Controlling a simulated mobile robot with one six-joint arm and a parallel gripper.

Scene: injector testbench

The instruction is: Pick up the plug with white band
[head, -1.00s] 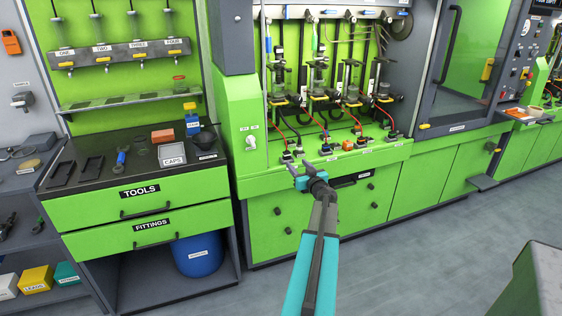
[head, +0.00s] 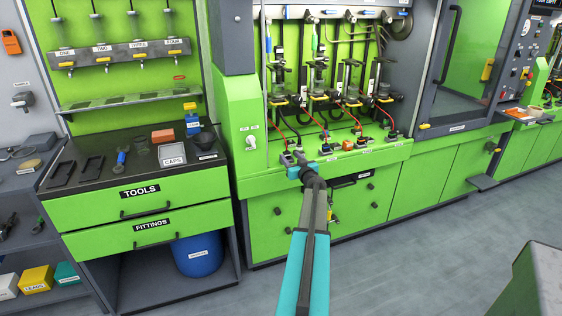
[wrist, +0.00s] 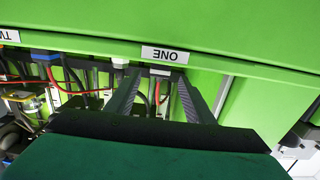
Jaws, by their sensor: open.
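My gripper (head: 293,158) is open at the green bench front, at the left end of the row of plugs. In the wrist view its two dark fingers (wrist: 158,90) reach toward the ledge by the label ONE (wrist: 164,54), with dark and red cables between and behind them. Several small plugs (head: 325,149) stand along the ledge in the head view, with red and black leads.
Four injector stands rise behind the ledge, with one black clamp (head: 350,98) near the middle. A grey cabinet door (head: 466,60) is to the right. The tool bench (head: 75,160) with a caps tray (head: 172,154) is at the left.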

